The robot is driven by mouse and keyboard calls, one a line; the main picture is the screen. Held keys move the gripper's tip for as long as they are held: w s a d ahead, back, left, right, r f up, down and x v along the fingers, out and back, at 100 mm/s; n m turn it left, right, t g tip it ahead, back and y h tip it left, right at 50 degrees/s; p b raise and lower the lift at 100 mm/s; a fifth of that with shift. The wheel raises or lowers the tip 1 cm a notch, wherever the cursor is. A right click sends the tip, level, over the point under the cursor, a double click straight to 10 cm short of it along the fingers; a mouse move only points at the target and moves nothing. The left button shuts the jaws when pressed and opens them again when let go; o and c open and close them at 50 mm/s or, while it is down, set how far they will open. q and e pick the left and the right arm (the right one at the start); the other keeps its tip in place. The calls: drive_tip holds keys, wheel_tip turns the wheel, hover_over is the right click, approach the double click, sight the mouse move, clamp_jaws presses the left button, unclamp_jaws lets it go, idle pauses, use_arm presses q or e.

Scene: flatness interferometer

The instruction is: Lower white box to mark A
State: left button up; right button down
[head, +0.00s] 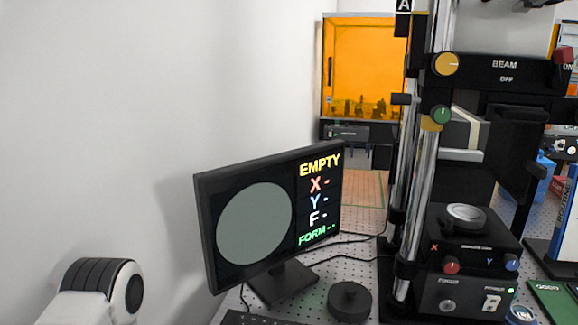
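A pale grey-white box-shaped part (463,132) sits on the tall instrument behind its column, partly hidden by the rods and a green-faced knob. I cannot tell for sure that it is the white box. A black label with a white letter A (404,5) shows at the top edge, beside the column. Neither gripper's fingers are in view. A white and black part of my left arm shows at the lower left, with nothing held in sight.
A monitor (272,212) reading EMPTY stands left of the instrument column (414,190). A black round knob-like object (349,299) sits on the perforated table in front. A control unit with a B label (466,292) is at the column's foot. An orange-windowed enclosure (364,65) stands behind.

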drive_tip(key=shift+w+f, duration=0.15)
drive_tip(key=shift+f, duration=0.45)
drive_tip(key=c, duration=1.2)
unclamp_jaws()
drive_tip(key=shift+o, duration=0.3)
drive_tip(key=shift+s+a+r, duration=0.1)
drive_tip(key=shift+s+r, duration=0.2)
